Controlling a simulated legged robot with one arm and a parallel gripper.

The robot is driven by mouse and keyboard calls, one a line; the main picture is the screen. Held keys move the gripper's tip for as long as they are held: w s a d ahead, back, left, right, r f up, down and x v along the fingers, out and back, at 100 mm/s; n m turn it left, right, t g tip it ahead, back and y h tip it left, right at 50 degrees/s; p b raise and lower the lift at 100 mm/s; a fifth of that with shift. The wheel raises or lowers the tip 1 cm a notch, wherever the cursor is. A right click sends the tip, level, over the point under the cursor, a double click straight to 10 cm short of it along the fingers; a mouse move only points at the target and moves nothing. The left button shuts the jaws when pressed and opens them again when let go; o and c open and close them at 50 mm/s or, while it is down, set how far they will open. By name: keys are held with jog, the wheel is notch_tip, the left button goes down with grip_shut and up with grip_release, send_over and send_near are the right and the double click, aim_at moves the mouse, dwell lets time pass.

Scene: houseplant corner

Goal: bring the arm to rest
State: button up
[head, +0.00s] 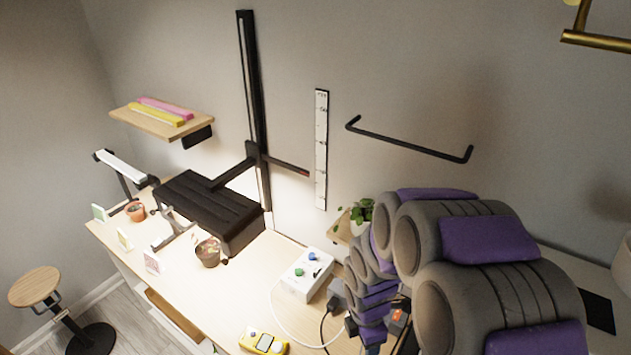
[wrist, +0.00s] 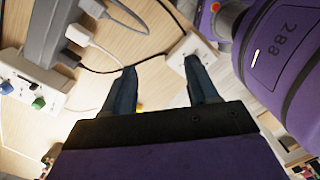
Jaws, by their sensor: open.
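My gripper (wrist: 160,66) is open, with its two dark fingers apart in the wrist view. Nothing is held between them; the pale wooden top and a black cable show beyond. In the head view my grey and purple arm is bent up at the lower right, over the right part of the bench. I cannot make out the fingers there. A white box with green and blue knobs (head: 305,275) stands just left of the arm; it also shows at the left of the wrist view (wrist: 32,88).
A grey power strip (wrist: 52,35) with plugs and cables lies near my gripper. A yellow meter (head: 263,342) is at the bench's front. A leafy plant (head: 361,212) is close behind my arm. A black wall bar (head: 410,144) is above. Pots (head: 207,252) stand farther left.

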jog(key=s+d+r+m+g, duration=0.1)
jog(key=s+d+r+m, duration=0.1)
jog(key=s+r+m, duration=1.6)
jog(key=shift+s+d+m+y, duration=0.25)
jog(key=shift+s+m+y, duration=0.15)
jog(key=shift+s+m, duration=1.3)
jog(key=shift+w, duration=0.1)
